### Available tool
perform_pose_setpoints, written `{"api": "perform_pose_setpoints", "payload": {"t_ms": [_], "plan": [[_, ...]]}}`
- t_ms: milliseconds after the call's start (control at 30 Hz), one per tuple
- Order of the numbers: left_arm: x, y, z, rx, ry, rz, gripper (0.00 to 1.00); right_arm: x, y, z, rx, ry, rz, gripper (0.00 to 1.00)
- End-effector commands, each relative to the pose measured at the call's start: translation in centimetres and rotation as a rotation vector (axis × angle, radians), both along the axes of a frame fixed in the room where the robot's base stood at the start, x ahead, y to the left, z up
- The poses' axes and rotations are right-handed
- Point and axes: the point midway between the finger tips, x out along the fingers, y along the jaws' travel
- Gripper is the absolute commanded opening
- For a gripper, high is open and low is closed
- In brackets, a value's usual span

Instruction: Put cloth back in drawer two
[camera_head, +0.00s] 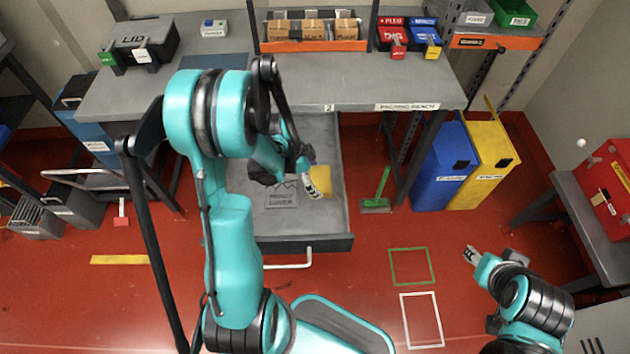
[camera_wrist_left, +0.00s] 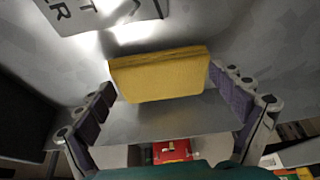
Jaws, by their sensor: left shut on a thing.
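A yellow cloth (camera_head: 320,181) is in my left gripper (camera_head: 311,186), over the open drawer (camera_head: 333,225). The drawer is pulled out below the bench front, under the label "2". In the left wrist view the folded cloth (camera_wrist_left: 160,76) lies between the two fingers (camera_wrist_left: 165,110), with grey metal around it. My left arm hides the drawer's left side. I cannot tell whether the cloth touches the drawer floor. My right gripper (camera_head: 471,254) is away at the lower right over the red floor; its finger opening is too small to judge.
A grey item with dark lettering (camera_head: 282,197) lies in the drawer. The packing bench (camera_head: 290,94) stands above and behind it. A green brush (camera_head: 377,203) and blue and yellow bins (camera_head: 441,168) are to the right. The drawer handle (camera_head: 290,265) faces me.

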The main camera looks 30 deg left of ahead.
Motion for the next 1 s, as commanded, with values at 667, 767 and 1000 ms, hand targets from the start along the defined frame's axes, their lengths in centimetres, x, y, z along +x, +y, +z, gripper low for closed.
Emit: {"api": "perform_pose_setpoints", "payload": {"t_ms": [667, 767, 1000], "plan": [[0.0, 0.0, -0.6, 0.0, 0.0, 0.0, 1.0, 0.0, 0.0, -0.4, 0.0, 0.0, 0.0, 0.4], [0.0, 0.0, -0.5, 0.0, 0.0, 0.0, 1.0, 0.0, 0.0, -0.3, 0.0, 0.0, 0.0, 0.4], [-0.7, 0.9, 2.7, 0.0, 0.0, 0.004, 1.0, 0.0, 0.0, 1.3, 0.0, 0.0, 0.0, 0.4]]}}
